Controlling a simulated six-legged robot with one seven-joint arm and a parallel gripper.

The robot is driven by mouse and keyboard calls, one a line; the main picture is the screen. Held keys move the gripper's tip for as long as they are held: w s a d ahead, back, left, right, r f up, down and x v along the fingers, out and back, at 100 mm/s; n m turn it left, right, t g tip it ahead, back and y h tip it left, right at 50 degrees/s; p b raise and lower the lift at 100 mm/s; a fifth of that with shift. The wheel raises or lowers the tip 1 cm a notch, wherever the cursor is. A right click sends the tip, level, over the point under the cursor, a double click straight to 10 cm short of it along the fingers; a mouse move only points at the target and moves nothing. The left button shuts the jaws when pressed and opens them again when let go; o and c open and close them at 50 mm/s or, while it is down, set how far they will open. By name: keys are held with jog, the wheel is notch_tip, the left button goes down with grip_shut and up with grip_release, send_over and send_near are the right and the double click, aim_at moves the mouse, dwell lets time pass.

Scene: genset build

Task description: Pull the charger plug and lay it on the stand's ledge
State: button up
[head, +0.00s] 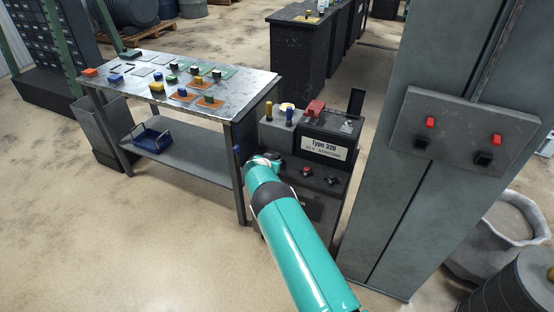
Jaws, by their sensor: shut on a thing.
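My gripper (270,160) is at the far end of my teal arm, in front of the left side of the dark stand (312,208). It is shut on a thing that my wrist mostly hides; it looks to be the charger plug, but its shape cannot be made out. The stand carries a black battery labelled "Type 320" (326,148) with a red terminal cover (315,108). The stand's ledge (318,181) runs below the battery front, with a red-topped knob (306,170) and a dark knob (332,180) on it.
A grey block (280,134) with yellow and blue handles stands left of the battery. A metal worktable (205,105) with coloured parts is at the left, a blue tray (153,138) on its lower shelf. A tall grey cabinet (385,215) with a switch panel (457,150) is close on the right.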

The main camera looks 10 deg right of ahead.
jog(key=shift+f, duration=0.4)
jog(key=o, duration=1.1)
jog(key=v, duration=1.3)
jog(key=shift+s+a+r, duration=0.15)
jog(key=shift+s+r, duration=0.1)
